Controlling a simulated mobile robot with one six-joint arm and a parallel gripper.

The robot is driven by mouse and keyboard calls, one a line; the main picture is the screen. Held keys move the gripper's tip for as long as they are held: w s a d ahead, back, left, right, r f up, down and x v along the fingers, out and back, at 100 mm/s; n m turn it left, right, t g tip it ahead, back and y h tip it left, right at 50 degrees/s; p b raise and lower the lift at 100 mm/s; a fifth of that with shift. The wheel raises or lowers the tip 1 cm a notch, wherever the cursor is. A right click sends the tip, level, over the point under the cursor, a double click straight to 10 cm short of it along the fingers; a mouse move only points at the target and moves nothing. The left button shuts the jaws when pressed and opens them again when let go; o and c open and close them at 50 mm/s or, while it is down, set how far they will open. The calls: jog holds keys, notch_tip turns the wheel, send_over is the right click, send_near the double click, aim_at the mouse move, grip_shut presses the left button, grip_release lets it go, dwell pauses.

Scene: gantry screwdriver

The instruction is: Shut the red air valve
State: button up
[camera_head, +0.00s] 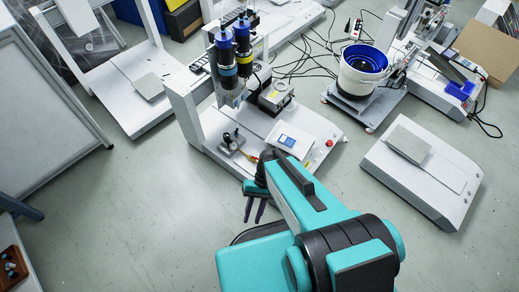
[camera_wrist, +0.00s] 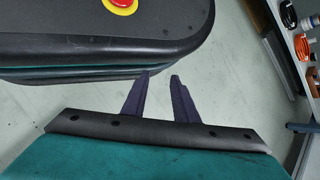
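A small orange-red part (camera_head: 252,158), perhaps the red air valve, shows at the front edge of the gantry screwdriver station (camera_head: 212,130). It sits beside a small block with a round gauge (camera_head: 231,140). It is too small to tell whether its handle is open or shut. My gripper (camera_head: 254,221) hangs in front of and below that edge in the head view, apart from it. In the wrist view my gripper (camera_wrist: 160,76) points at bare floor. Its two dark fingers stand apart with nothing between them. The valve is not in the wrist view.
A red button (camera_head: 330,143) sits at the station's right corner, near a white panel with a blue screen (camera_head: 289,141). A grey platform (camera_head: 423,168) stands to the right, and a white bowl feeder (camera_head: 361,72) behind. The floor (camera_head: 140,200) at left is clear.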

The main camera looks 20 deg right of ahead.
jog(key=s+d+r+n+h+p, duration=0.1)
jog(key=d+r+p, duration=0.3)
jog(key=r+p, duration=1)
jog(key=s+d+r+h+p, duration=0.1)
jog(key=d+r+h+p, duration=0.3)
jog(key=r+p, duration=1.1)
jog(key=d+p, duration=0.1)
jog(key=p, duration=0.4)
jog(key=shift+d+r+n+t+p, duration=0.25)
jog(key=shift+d+n+t+p, duration=0.05)
jog(key=shift+n+t, duration=0.1)
jog(key=shift+s, duration=0.15)
